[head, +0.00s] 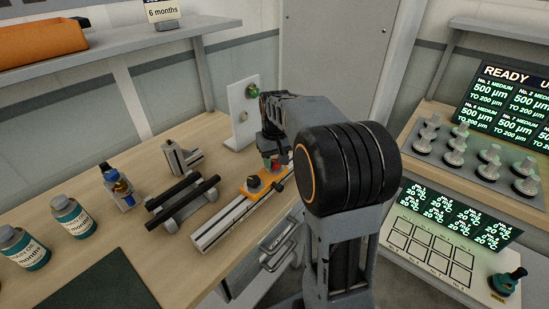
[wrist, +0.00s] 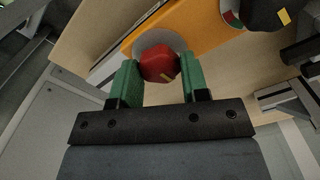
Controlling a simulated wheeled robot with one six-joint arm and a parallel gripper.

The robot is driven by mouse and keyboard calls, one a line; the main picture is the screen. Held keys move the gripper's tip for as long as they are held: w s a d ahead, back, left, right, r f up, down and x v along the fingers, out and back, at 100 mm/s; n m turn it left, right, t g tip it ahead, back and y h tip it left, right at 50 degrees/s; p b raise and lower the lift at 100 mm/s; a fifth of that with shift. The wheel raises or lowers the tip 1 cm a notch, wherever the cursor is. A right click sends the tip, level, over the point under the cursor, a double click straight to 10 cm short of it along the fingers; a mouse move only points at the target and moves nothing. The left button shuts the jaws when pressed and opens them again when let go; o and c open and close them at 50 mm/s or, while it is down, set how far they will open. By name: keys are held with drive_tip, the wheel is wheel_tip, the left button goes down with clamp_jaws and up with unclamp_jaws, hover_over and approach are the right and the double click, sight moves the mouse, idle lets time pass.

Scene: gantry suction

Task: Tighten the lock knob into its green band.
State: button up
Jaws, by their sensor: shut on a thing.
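A red knob (wrist: 158,64) with a yellow mark sits over a pale round disc on the orange carriage (wrist: 190,35). My gripper (wrist: 160,70) is shut on this red knob, one green finger on each side. A black knob (wrist: 268,14) with a yellow mark stands at the upper right of the wrist view, and a green and red band (wrist: 232,18) shows partly beside it. I see no green band around the red knob. In the head view, the orange carriage (head: 276,177) sits on a pale rail (head: 225,221), with the black knob (head: 254,183) left of my gripper (head: 275,162).
Black bars on a stand (head: 182,198) and a grey metal block (head: 182,157) lie left of the rail. A white upright plate (head: 241,115) stands behind. Bottles (head: 73,216) stand at the left. The bench edge is close to the rail's right side.

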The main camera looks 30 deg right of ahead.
sight(275, 161)
drive_tip(key=shift+m+p, duration=0.6)
drive_tip(key=shift+m, duration=1.4)
drive_tip(key=o, duration=0.9)
wheel_tip(275, 161, up, 14)
drive_tip(key=shift+f+p, duration=0.1)
drive_tip(key=shift+p, duration=0.75)
